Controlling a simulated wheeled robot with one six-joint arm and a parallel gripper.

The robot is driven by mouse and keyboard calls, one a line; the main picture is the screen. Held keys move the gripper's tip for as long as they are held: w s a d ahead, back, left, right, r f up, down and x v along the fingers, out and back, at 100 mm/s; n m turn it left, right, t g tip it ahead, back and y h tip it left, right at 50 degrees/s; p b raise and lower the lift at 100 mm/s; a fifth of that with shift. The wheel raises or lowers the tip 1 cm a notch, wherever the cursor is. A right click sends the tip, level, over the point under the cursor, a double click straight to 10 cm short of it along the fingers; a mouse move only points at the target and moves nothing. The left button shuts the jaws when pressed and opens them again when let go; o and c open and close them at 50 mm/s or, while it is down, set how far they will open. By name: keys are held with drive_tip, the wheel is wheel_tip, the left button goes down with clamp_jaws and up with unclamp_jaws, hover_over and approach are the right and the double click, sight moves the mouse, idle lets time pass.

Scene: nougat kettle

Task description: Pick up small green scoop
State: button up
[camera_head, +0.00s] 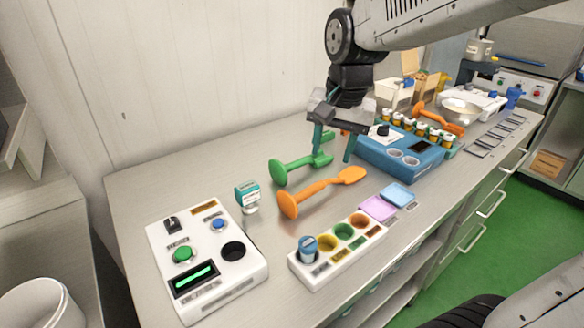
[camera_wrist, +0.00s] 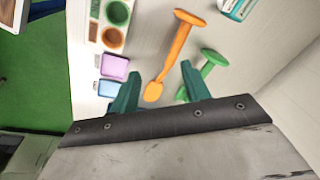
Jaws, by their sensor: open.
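The small green scoop (camera_head: 299,169) lies on the steel counter, its round end to the left and its other end under my gripper. In the wrist view the green scoop (camera_wrist: 207,66) is at the right, partly hidden behind one finger. An orange scoop (camera_head: 318,188) lies beside it, nearer the counter's front; it also shows in the wrist view (camera_wrist: 174,55), its far end between my fingers. My gripper (camera_head: 333,148) is open and empty, above the right end of the green scoop. The exact height gap cannot be told.
A white control box (camera_head: 205,262), a teal stamp (camera_head: 247,195), a white rack of coloured cups (camera_head: 338,252) and pink and blue pads stand around. The counter behind the scoops is clear up to the wall.

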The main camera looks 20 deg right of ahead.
sight(292, 163)
drive_tip(key=w+a+f+m, duration=0.1)
drive_tip(key=w+f+m, duration=0.25)
drive_tip(key=w, duration=0.55)
drive_tip(key=w+f+m, duration=0.3)
drive_tip(key=w+f, duration=0.2)
drive_tip(key=w, duration=0.3)
drive_tip(key=f, duration=0.2)
drive_tip(key=w+f, duration=0.1)
drive_tip(key=f, duration=0.2)
drive_tip(key=w+a+f, duration=0.1)
drive_tip(key=f, duration=0.2)
drive_tip(key=shift+s, duration=0.1)
clamp_jaws()
